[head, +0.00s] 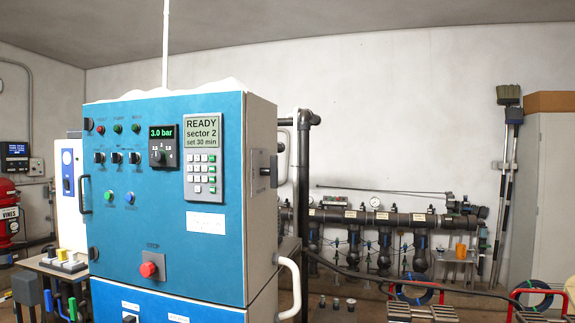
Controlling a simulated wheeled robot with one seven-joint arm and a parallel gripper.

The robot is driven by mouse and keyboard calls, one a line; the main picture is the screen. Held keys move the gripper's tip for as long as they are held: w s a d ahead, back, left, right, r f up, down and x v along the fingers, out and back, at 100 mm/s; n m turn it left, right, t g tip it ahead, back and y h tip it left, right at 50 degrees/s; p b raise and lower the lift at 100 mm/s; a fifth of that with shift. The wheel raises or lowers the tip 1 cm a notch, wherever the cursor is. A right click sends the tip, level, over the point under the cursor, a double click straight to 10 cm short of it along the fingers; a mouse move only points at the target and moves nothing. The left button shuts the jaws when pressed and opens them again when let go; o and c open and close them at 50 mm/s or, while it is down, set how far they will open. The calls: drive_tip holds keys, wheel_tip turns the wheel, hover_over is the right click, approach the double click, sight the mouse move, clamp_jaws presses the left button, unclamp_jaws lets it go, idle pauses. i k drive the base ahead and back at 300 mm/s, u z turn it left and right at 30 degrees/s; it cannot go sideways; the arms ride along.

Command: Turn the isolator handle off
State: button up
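A blue control cabinet (165,210) with a pale right side stands close in front, left of centre. On that right side is a small grey plate with a dark handle (272,168), which looks like the isolator handle. I see it nearly edge-on, so I cannot tell which position it points to or read the small label below it. A red mushroom button (148,269) sits low on the cabinet's blue front. My gripper is not in view.
A pale curved bar (292,288) sticks out beside the cabinet's lower right side. A dark vertical pipe (304,190) stands just behind it. A pipe manifold (380,218) runs along the back wall. A hose reel (535,296) and slatted items stand at the lower right.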

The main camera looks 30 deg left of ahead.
sight(272, 171)
drive_tip(key=u, duration=0.85)
drive_tip(key=i, duration=0.85)
drive_tip(key=u, duration=0.55)
